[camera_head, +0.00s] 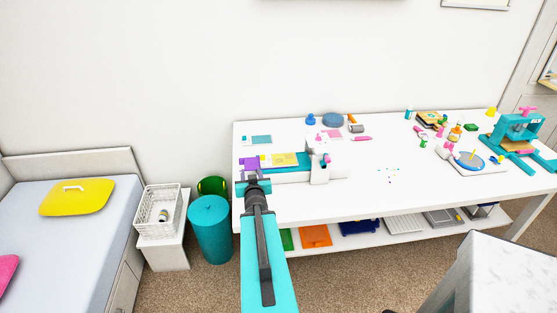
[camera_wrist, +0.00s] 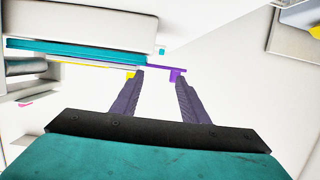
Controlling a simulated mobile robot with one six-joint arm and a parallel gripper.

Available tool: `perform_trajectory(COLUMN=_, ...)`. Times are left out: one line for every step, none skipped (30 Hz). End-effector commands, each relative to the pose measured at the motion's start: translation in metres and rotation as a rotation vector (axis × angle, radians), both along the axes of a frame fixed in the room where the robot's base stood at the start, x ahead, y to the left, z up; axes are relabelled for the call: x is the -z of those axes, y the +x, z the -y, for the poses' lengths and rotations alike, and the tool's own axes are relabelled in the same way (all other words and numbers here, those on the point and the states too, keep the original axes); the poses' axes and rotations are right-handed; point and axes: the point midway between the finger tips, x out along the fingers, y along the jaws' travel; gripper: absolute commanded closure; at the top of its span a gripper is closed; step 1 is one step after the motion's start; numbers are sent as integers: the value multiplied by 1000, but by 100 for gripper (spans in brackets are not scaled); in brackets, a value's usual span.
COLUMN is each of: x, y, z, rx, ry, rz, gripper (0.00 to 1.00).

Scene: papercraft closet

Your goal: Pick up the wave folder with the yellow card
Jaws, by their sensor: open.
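A purple folder (camera_head: 249,164) sticks out at the left end of a teal-and-white machine on the table. A yellow card (camera_head: 283,159) lies beside it to the right. I cannot make out a wave pattern. In the wrist view the purple folder (camera_wrist: 166,68) is a thin edge-on strip, with a bit of the yellow card (camera_wrist: 115,67) left of it. My gripper (camera_wrist: 158,76) is open, its fingertips just at the purple strip; I cannot tell whether they touch it. In the head view my gripper (camera_head: 251,178) is at the table's left end and partly covers the folder.
The machine (camera_head: 319,168) stands right of the folder. A teal card (camera_head: 257,140) lies behind it. The white table (camera_head: 385,195) is bare in its front middle; small craft items and a teal press (camera_head: 518,128) fill the right. A teal bin (camera_head: 211,230) stands left of the table.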

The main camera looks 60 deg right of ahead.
Motion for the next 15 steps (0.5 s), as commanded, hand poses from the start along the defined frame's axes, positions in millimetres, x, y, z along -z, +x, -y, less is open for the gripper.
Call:
perform_trajectory(x=-5, y=-11, z=10, rx=12, ry=-21, rz=15, gripper=59)
perform_trajectory(x=-9, y=-16, z=14, rx=15, ry=-33, rz=26, gripper=59)
perform_trajectory(x=-13, y=-22, z=19, rx=20, ry=-47, rz=36, gripper=59)
perform_trajectory(x=-15, y=-26, z=22, rx=24, ry=-55, rz=45, gripper=59)
perform_trajectory(x=-17, y=-29, z=25, rx=26, ry=-63, rz=51, gripper=59)
perform_trajectory(x=-20, y=-33, z=28, rx=29, ry=-72, rz=59, gripper=59)
perform_trajectory(x=-22, y=-36, z=30, rx=31, ry=-77, rz=63, gripper=59)
perform_trajectory(x=-23, y=-37, z=31, rx=33, ry=-81, rz=67, gripper=59)
perform_trajectory(x=-24, y=-39, z=32, rx=33, ry=-85, rz=70, gripper=59)
perform_trajectory(x=-25, y=-39, z=32, rx=33, ry=-88, rz=72, gripper=59)
perform_trajectory(x=-25, y=-40, z=33, rx=33, ry=-89, rz=73, gripper=59)
perform_trajectory(x=-25, y=-40, z=33, rx=33, ry=-90, rz=74, gripper=59)
perform_trajectory(x=-25, y=-40, z=33, rx=33, ry=-90, rz=74, gripper=59)
perform_trajectory(x=-25, y=-40, z=33, rx=33, ry=-90, rz=74, gripper=59)
perform_trajectory(x=-25, y=-39, z=33, rx=33, ry=-90, rz=74, gripper=59)
